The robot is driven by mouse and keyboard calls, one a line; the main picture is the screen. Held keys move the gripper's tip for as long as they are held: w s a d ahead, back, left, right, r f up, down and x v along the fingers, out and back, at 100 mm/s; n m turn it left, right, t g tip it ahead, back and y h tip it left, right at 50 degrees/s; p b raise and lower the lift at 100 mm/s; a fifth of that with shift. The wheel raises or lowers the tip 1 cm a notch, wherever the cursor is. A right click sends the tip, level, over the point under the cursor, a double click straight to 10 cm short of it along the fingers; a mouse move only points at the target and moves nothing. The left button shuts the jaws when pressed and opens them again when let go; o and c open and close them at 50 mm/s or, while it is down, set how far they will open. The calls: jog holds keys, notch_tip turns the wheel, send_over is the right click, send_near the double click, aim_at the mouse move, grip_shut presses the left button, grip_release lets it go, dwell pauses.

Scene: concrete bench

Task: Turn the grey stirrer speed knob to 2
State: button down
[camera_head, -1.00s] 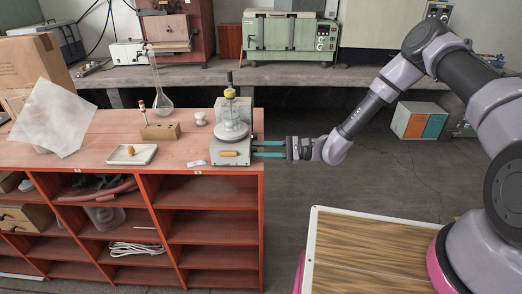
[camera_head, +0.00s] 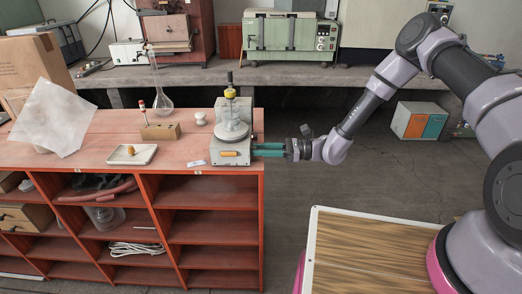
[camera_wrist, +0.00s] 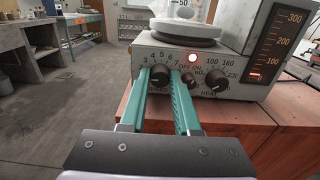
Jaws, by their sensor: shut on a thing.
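The stirrer hotplate (camera_head: 232,146) stands at the right end of the red shelf unit, with a beaker (camera_head: 232,115) on its plate. In the wrist view its front panel (camera_wrist: 240,62) faces me. The stirrer speed knob (camera_wrist: 160,76) is a dark round knob at the panel's left, under the numbers 3 to 7. My gripper (camera_wrist: 161,84) is shut on this knob, one teal finger on each side. In the head view my gripper (camera_head: 254,150) reaches the hotplate from the right. The knob's pointer is too small to read, and its lower numbers are hidden.
A small knob (camera_wrist: 188,78) sits just right of my right finger, and the heat knob (camera_wrist: 217,80) is further right. On the shelf top (camera_head: 90,140) stand a white tray (camera_head: 131,154) and a wooden block (camera_head: 160,132).

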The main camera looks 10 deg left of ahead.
jog(key=shift+m, duration=1.5)
